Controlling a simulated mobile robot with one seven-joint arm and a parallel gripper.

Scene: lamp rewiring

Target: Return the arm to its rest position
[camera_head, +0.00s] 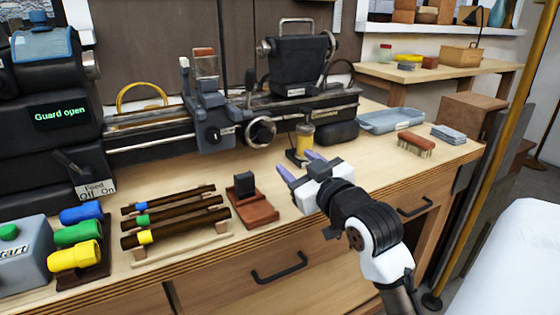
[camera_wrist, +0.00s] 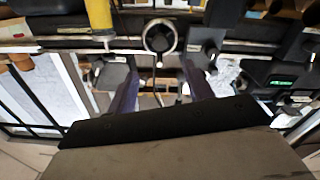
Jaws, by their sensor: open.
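My gripper (camera_head: 300,167) is open, with its two purple-grey fingers apart and nothing seen between them. In the head view it is above the front part of the wooden bench (camera_head: 300,230), right of a small dark block on a reddish-brown stand (camera_head: 252,205). My white and black arm reaches up to it from the lower right. In the wrist view the fingers of my gripper (camera_wrist: 158,92) point toward the lathe (camera_wrist: 165,45), whose round handwheel (camera_wrist: 160,36) lies beyond them.
A yellow oiler (camera_head: 305,138) stands just behind my gripper. Dark rods (camera_head: 178,215) lie on a wooden rack to the left, near coloured plugs (camera_head: 78,235). A brush (camera_head: 414,144) and a blue-grey tray (camera_head: 392,120) are to the right. A yellow pole (camera_head: 500,150) stands at the right.

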